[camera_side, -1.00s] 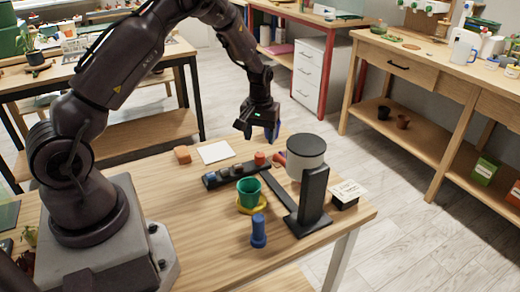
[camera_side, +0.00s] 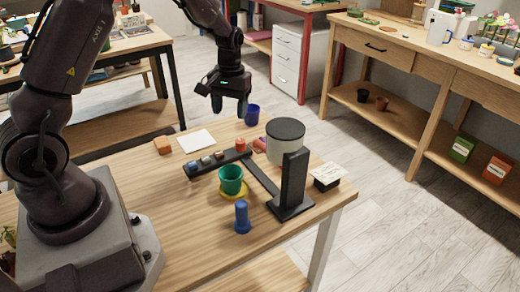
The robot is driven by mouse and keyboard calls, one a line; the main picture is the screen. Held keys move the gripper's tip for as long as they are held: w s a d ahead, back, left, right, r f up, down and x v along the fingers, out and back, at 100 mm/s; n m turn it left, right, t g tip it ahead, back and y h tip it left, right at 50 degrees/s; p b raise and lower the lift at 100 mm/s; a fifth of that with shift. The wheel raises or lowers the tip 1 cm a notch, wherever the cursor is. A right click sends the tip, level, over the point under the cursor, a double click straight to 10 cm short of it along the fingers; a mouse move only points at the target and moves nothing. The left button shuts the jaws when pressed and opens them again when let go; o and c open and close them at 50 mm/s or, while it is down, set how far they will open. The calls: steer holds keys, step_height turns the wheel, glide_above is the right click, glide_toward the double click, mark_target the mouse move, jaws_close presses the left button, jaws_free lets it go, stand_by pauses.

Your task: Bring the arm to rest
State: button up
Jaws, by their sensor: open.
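My gripper (camera_side: 229,106) hangs open and empty above the far edge of the wooden table (camera_side: 175,220), fingers pointing down. A blue pot (camera_side: 252,115) stands just right of it, near the table's back corner, apart from the fingers. A green pot (camera_side: 231,178) sits on a yellow saucer (camera_side: 234,194) mid-table. A blue cylindrical object (camera_side: 242,217) stands upright in front of it.
A dark stand (camera_side: 292,185) with a pale, dark-topped cylinder (camera_side: 285,143) rises at the right. A dark strip (camera_side: 203,165) holds several small pieces. An orange block (camera_side: 163,145) and white sheet (camera_side: 197,140) lie behind. The table's front left-centre is clear.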

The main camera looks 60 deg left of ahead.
steer(key=s+d+r+m+t, duration=0.6)
steer(key=s+d+r, duration=0.9)
steer(key=s+r, duration=0.3)
steer(key=shift+s+d+r+m, duration=0.2)
steer(key=shift+d+r+m, duration=0.1)
steer(key=shift+r+m, duration=0.6)
